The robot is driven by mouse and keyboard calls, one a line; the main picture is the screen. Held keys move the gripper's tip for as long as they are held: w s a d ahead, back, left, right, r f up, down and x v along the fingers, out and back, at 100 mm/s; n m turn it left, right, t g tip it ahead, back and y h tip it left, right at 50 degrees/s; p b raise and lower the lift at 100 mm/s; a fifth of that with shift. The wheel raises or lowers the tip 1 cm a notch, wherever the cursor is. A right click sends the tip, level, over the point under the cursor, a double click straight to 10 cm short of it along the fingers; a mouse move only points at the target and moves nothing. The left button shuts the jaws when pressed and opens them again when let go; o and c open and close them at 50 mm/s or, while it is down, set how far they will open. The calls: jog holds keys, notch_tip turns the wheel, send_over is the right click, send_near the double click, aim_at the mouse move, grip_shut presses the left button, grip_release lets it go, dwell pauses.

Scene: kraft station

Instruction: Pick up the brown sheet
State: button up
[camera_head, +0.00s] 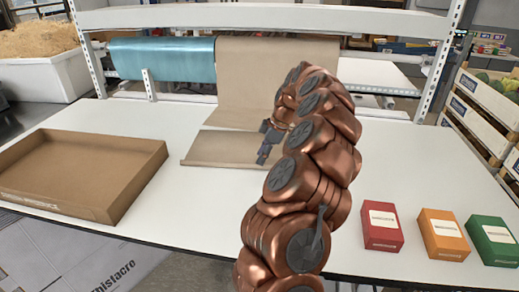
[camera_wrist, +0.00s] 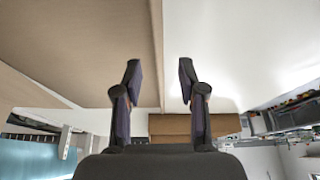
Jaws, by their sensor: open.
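The brown sheet (camera_head: 215,148) lies on the white table near its back, in front of a hanging length of brown paper. Its front edge looks slightly raised or folded. My gripper (camera_head: 267,143) is at the right part of the sheet, and the arm hides some of that side.
A large open cardboard tray (camera_head: 130,180) stands on the left of the table (camera_head: 190,215). Red (camera_head: 382,226), orange (camera_head: 443,235) and green (camera_head: 493,241) boxes stand at the front right. A teal roll (camera_head: 165,59) and the brown paper roll (camera_head: 270,75) hang behind, under a white shelf (camera_head: 250,17).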

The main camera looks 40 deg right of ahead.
jog(key=shift+p+x, duration=0.75)
jog(key=shift+x, duration=1.25)
jog(key=shift+w+r, duration=0.1)
grip_shut()
